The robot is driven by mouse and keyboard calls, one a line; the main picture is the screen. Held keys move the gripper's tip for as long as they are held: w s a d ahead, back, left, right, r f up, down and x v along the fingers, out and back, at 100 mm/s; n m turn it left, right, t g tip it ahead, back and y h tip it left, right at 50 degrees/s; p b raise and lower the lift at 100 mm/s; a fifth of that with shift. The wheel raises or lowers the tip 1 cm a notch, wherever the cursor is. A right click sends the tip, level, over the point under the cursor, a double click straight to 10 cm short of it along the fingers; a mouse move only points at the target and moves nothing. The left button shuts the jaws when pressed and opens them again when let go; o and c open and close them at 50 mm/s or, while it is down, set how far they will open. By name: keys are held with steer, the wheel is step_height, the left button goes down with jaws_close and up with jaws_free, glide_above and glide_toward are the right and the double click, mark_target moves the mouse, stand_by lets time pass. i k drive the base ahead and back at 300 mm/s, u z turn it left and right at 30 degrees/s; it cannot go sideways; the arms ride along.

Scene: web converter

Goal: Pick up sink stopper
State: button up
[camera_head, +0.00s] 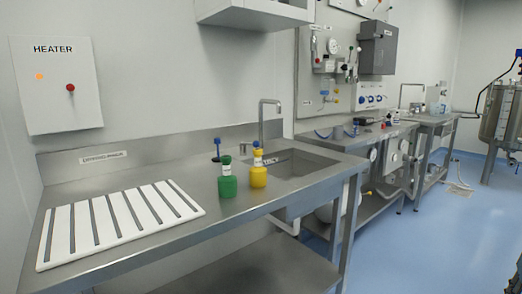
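A steel sink (300,164) is set into the counter, with a tall faucet (262,118) behind it. A small dark blue upright piece (217,149) with a darker base stands on the counter left of the sink, behind a green bottle. It may be the sink stopper, but it is too small to tell. No other thing in view is clearly a stopper, and the sink's floor is partly hidden by its front rim and a yellow bottle. My gripper is not in view.
The green bottle (227,186) and the yellow bottle (258,176) stand near the sink's left end. A white slotted drying rack (120,222) lies on the counter's left. A white cabinet (255,14) hangs above. Blue floor (440,220) is open at right.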

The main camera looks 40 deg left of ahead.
mark_target(218, 140)
steer(key=z, duration=0.7)
steer(key=i, duration=0.75)
steer(key=u, duration=3.3)
